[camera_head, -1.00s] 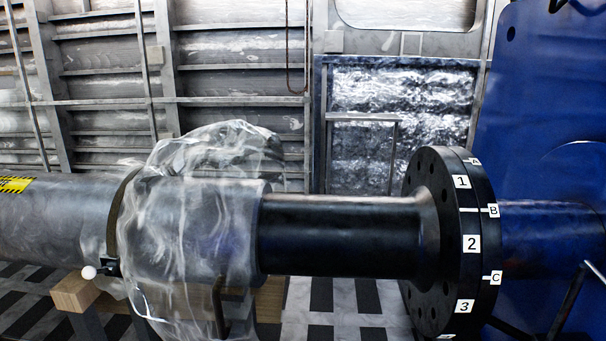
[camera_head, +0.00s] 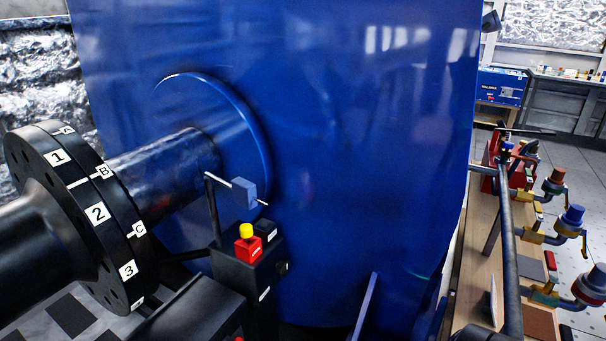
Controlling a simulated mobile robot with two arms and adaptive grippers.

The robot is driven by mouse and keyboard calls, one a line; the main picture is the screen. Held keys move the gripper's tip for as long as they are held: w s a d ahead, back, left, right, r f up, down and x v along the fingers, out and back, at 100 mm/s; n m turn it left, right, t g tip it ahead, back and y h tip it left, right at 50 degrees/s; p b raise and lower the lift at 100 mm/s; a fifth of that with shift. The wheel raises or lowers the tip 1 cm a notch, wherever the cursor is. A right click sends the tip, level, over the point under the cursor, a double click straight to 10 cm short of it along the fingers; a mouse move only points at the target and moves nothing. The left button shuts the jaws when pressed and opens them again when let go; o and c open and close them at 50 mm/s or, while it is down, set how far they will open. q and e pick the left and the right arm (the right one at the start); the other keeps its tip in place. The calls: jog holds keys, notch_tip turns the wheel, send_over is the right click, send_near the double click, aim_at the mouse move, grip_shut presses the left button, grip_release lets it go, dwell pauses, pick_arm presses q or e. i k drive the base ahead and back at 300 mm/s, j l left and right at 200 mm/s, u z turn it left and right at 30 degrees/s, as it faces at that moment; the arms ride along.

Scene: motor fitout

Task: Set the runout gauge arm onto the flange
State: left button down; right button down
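The flange (camera_head: 92,225) is a thick black disc pair on a dark shaft at the left. White labels 1, 2, 3 and A, B, C run down its rim, and bolt holes show in its face. Right of it a thin dark post rises from a black stand (camera_head: 247,283) and carries a small blue-grey block (camera_head: 244,192) with a thin pale rod. This may be the runout gauge arm; I cannot tell for sure. The block stands apart from the flange. Neither gripper shows.
A large blue housing (camera_head: 340,130) fills the middle. A red box with a yellow knob (camera_head: 247,240) sits on the stand. A wooden bench (camera_head: 475,262) with a dark rail and several coloured-cap fittings (camera_head: 570,220) lies at the right. Tiled floor shows beyond it.

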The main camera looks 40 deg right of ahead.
aim_at(244, 192)
jog(key=i+z, duration=0.1)
jog(key=z, duration=0.9)
